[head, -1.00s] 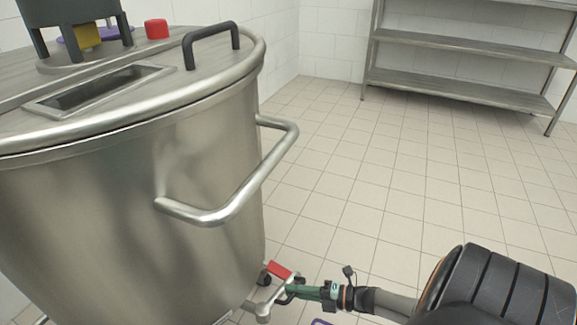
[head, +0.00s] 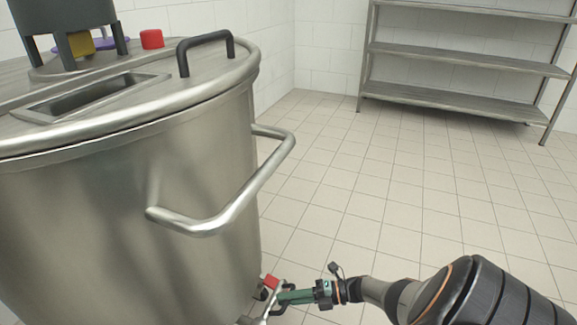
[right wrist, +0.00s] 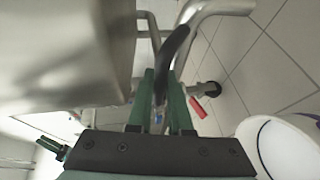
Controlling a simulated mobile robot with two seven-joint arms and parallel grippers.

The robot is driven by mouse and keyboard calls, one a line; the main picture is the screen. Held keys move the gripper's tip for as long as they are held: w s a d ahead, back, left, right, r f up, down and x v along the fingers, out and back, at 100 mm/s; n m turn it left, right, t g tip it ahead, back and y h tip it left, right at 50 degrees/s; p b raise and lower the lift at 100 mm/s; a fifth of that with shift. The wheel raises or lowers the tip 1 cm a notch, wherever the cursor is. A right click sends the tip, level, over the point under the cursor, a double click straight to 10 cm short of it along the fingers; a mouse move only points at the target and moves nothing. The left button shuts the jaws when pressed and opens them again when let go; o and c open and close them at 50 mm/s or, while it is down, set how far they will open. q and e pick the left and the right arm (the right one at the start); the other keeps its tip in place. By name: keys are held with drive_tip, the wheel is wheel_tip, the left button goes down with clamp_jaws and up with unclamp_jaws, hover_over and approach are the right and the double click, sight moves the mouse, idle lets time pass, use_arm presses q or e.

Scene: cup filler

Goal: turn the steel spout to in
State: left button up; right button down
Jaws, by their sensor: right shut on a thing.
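The steel spout (head: 267,304) is low on the side of the big steel tank (head: 130,210), at the bottom edge of the head view and partly cut off and covered. A red lever (head: 271,282) sits just above it. It also shows in the right wrist view (right wrist: 205,107). My right gripper (head: 283,298) reaches in from the right with green fingers. In the right wrist view the fingers (right wrist: 161,95) are shut on the spout, with a dark curved length between them. The exact contact is hard to see. My left gripper is out of view.
The tank's side handle (head: 225,215) stands out above my right gripper. A white rounded thing with a purple rim (right wrist: 285,148) is close at the right of the wrist view. The tiled floor (head: 390,180) is clear up to a steel shelf (head: 460,90).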

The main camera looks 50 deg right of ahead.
drive_tip(key=shift+w, duration=0.1)
drive_tip(key=c, duration=0.8)
unclamp_jaws()
drive_tip(key=shift+c, duration=0.2)
